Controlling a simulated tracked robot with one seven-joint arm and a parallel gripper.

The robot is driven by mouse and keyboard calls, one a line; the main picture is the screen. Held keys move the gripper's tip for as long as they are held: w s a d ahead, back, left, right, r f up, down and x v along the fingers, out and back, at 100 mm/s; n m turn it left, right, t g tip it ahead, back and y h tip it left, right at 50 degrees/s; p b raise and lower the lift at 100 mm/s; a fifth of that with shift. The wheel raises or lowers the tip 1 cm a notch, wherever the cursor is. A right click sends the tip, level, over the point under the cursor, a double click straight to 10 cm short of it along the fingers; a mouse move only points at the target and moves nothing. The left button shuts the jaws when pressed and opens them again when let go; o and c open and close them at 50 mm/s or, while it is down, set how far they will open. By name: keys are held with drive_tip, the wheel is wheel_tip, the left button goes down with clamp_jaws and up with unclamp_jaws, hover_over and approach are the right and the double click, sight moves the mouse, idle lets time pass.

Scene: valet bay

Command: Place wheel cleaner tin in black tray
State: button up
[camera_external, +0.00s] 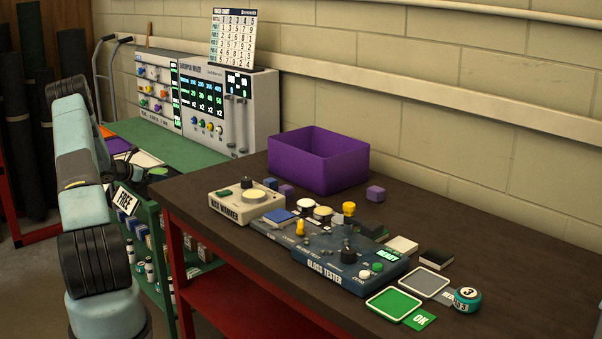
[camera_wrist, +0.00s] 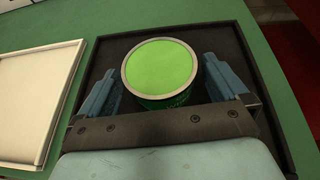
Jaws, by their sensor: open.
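The tin (camera_wrist: 160,68), with a bright green top and pale rim, stands upright in the black tray (camera_wrist: 112,54) in the wrist view. I take it for the wheel cleaner tin, though no label is readable. My gripper (camera_wrist: 162,88) is open around it, one blue-grey finger on each side, with visible gaps between fingers and tin. The gripper's body hides the tray's near part.
A white tray (camera_wrist: 35,95) lies just left of the black tray on the green bench (camera_external: 150,133). A panel of knobs and displays (camera_external: 215,105) stands behind. The dark table to the right holds a purple bin (camera_external: 318,165), a gloss tester (camera_external: 340,262) and small blocks.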

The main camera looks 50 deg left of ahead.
drive_tip(key=v, duration=1)
drive_tip(key=shift+s, duration=0.1)
